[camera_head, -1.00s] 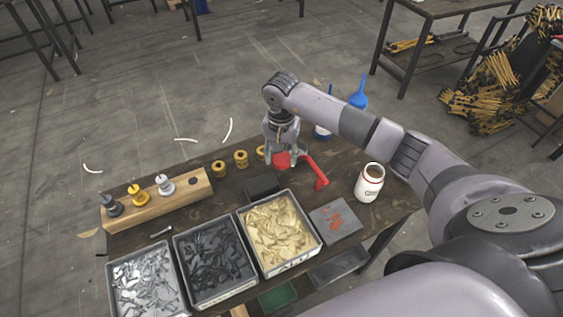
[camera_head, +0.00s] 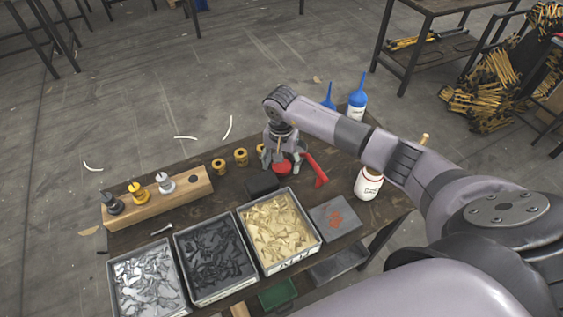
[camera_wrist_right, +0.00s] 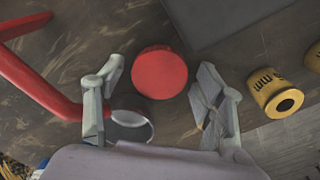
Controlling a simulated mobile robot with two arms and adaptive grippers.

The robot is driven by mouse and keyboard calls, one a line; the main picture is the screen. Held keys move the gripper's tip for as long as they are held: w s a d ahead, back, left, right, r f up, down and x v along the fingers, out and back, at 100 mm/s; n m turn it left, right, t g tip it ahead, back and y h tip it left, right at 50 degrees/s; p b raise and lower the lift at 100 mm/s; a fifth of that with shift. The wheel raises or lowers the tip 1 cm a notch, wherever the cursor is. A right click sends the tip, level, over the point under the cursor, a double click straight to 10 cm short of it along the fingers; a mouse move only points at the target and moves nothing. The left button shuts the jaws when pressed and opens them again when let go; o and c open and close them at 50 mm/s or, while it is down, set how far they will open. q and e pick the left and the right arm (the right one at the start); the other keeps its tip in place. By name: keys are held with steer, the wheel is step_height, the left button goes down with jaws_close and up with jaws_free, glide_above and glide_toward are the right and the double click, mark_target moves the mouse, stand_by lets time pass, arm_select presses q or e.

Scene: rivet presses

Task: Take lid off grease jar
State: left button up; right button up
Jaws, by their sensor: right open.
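A round red lid (camera_head: 283,167) lies apart from the jar, near the middle of the bench. My right gripper (camera_head: 281,155) is just above the lid, pointing down. In the wrist view, its open fingers (camera_wrist_right: 160,105) stand to either side, with the lid (camera_wrist_right: 160,73) beyond the tips, apparently untouched. My left gripper is not in view.
A red-handled tool (camera_head: 314,170) lies close right of the lid. Yellow bobbins (camera_head: 240,157) stand left of it. A black block (camera_head: 262,186) and bins of rivets (camera_head: 319,247) are in front. Blue-capped bottles (camera_head: 357,106) stand behind the arm.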

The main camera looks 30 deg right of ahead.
mark_target(281, 165)
steer(key=shift+r, duration=0.2)
step_height(281, 165, up, 12)
steer(key=b, duration=0.1)
steer(key=shift+b, duration=0.35)
